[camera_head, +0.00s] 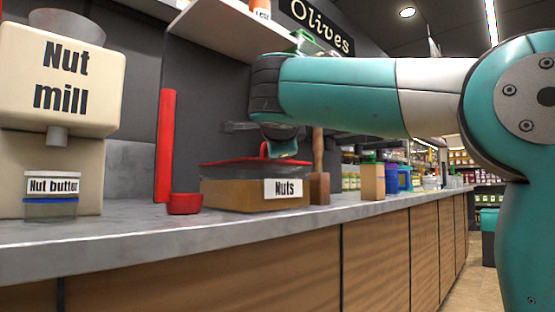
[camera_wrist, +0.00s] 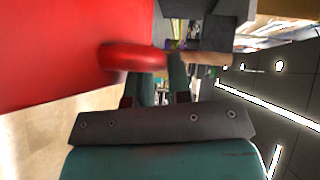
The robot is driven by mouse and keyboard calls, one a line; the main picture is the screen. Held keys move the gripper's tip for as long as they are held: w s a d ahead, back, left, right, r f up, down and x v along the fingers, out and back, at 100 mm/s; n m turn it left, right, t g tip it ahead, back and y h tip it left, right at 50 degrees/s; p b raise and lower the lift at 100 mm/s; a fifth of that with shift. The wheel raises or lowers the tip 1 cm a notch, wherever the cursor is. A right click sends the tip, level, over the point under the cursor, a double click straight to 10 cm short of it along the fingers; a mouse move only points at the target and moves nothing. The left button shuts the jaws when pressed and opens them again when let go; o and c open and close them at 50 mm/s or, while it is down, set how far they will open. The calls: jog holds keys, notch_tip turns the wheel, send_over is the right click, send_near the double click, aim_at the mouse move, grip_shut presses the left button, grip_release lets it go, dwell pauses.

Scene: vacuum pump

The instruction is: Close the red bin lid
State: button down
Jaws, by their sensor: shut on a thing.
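The nuts bin (camera_head: 225,194) stands on the grey counter with a white "Nuts" label on its front. Its red lid (camera_head: 228,162) lies low across the top, close to the rim; I cannot tell if it sits fully flat. A small red handle (camera_head: 264,150) stands up from the lid. My gripper (camera_head: 284,153) reaches down from the arm at this handle, shut on it. In the wrist view the lid (camera_wrist: 60,45) fills the upper left, and the red handle (camera_wrist: 132,57) runs to the fingers of my gripper (camera_wrist: 157,90). The fingertips are partly hidden.
A nut mill (camera_head: 60,75) with a nut butter jar (camera_head: 51,197) stands further left. A wooden post (camera_head: 319,170) is close on the right. A shelf (camera_head: 220,30) hangs above.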

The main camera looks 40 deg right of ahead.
jog(key=shift+f+b, duration=0.5)
jog(key=shift+b, duration=0.05)
jog(key=c, duration=1.3)
grip_release()
jog(key=shift+a, duration=0.1)
jog(key=shift+c, duration=0.2)
jog(key=shift+s, duration=0.1)
